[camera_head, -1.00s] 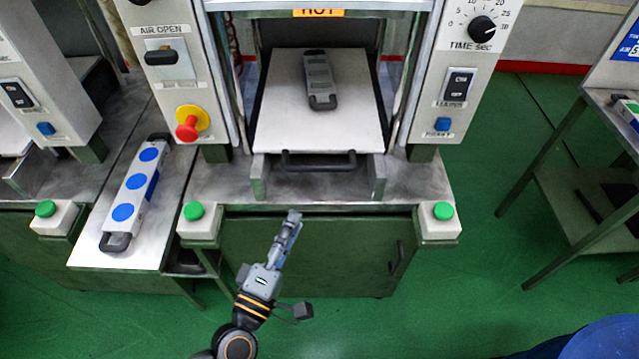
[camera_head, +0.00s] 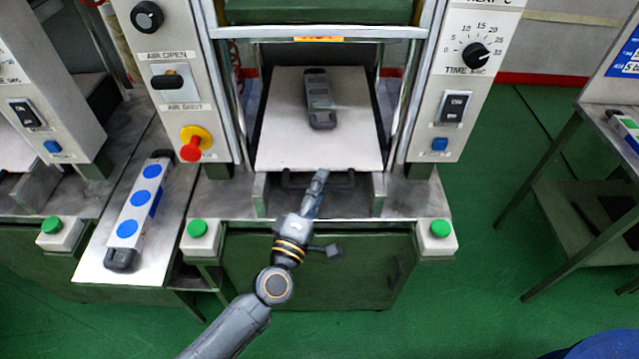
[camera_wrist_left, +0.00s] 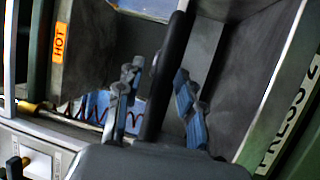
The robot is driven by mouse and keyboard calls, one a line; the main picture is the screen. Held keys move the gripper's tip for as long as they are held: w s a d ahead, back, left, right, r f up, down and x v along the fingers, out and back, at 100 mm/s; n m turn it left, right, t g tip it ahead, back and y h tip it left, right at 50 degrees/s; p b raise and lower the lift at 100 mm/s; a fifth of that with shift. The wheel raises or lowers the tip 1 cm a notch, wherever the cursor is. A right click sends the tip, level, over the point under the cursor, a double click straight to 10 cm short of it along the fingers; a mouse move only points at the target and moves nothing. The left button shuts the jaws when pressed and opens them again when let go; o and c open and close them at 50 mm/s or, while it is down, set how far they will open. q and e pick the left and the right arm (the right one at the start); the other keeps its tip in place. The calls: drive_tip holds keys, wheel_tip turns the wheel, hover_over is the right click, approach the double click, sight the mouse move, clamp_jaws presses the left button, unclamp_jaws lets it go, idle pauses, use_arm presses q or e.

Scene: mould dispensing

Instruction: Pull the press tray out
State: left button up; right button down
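The press tray (camera_head: 275,145) is a pale flat plate inside the press, with a dark grey mould (camera_head: 319,98) lying on it. Its black handle (camera_head: 346,181) is at the front edge, partly hidden by my left gripper. My left gripper (camera_head: 321,176) is at the middle of the handle. In the left wrist view the gripper's two fingers (camera_wrist_left: 158,105) are apart, with the black handle bar (camera_wrist_left: 167,75) running between them. I see a gap on each side of the bar. My right gripper is not in view.
Metal guides flank the tray front above the steel bench (camera_head: 225,200). Green buttons (camera_head: 197,228) sit at both bench corners. A side shelf on the left holds a mould with blue discs (camera_head: 138,199). Another table (camera_head: 590,150) stands at the right.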

use_arm(q)
drive_tip(key=shift+w, duration=0.1)
clamp_jaws()
idle(0.3)
